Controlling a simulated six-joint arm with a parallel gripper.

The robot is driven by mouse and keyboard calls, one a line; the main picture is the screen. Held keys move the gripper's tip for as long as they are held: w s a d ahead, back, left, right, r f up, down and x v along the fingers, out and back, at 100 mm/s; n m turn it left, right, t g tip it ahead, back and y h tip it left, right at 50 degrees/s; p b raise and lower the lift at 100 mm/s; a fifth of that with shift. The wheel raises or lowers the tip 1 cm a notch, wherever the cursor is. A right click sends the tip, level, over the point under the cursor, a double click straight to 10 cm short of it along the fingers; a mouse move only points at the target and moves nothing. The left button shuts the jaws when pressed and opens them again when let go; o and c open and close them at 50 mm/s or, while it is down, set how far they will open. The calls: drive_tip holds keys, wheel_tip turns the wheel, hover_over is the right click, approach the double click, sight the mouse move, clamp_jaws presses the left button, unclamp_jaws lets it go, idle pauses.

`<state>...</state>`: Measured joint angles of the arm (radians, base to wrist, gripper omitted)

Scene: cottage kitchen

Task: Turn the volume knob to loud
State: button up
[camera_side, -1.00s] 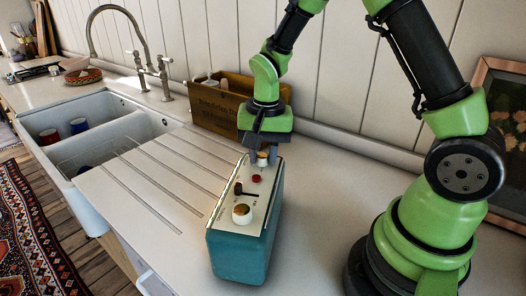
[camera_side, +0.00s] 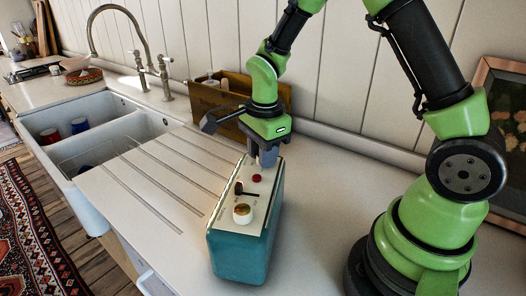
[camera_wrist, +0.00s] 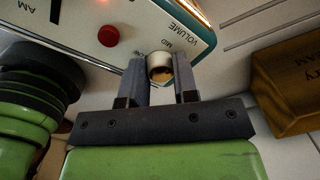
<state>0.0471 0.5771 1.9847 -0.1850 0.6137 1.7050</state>
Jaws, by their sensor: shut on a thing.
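A teal radio (camera_side: 240,248) with a cream top panel stands on the counter. Its volume knob, a cream ring with a brass-coloured top, is at the far end of the panel and shows in the wrist view (camera_wrist: 160,66), near the printed words VOLUME and MID. My gripper (camera_side: 267,158) points down over that end and is shut on the volume knob, one finger on each side; the wrist view shows the fingers too (camera_wrist: 160,82). In the side view the fingers hide the knob. The knob's pointer mark cannot be made out.
A red button (camera_side: 256,178), a dark slider (camera_side: 240,189) and a second cream knob (camera_side: 242,213) sit along the panel. A wooden crate (camera_side: 207,100) stands close behind. The sink (camera_side: 98,128) is at left; the ribbed drainboard (camera_side: 150,183) is clear.

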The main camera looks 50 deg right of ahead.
drive_tip(key=shift+m, duration=2.3)
drive_tip(key=o, duration=0.9)
drive_tip(key=r, duration=1)
drive_tip(key=shift+s+a, duration=0.15)
drive_tip(key=shift+a, duration=0.05)
